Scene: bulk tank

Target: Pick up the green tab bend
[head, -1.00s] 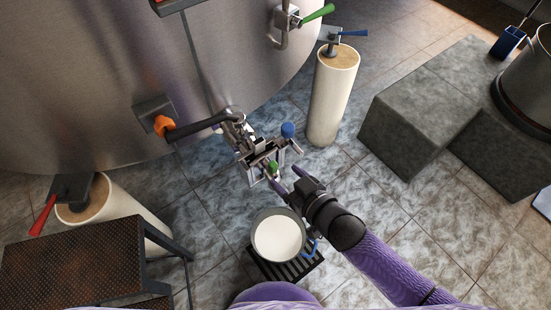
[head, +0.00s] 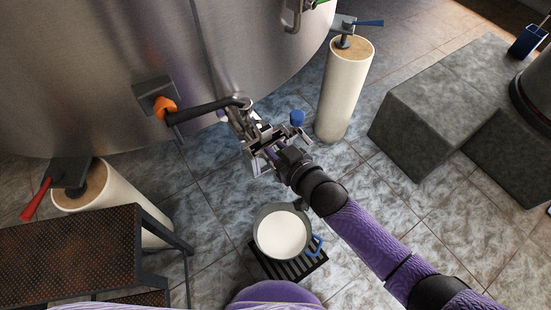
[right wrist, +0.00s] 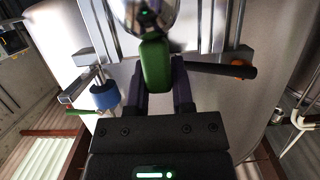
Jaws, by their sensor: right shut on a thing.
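The green tab bend shows in the right wrist view as a shiny curved metal piece with a green tab (right wrist: 155,62). My right gripper (head: 278,157) is shut on the green tab, with a dark finger on each side of it. In the head view the gripper hides the green tab. The bend is at the metal rack (head: 256,163) beside the tank outlet; whether it touches the rack I cannot tell. My left gripper is not in view.
A blue-knobbed part (head: 297,118) stands close beside the gripper. The steel tank (head: 90,80) and its orange-and-black handle (head: 165,106) are behind. A pail of white liquid (head: 282,234) stands below on a black grate. Grey blocks (head: 440,100) stand right.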

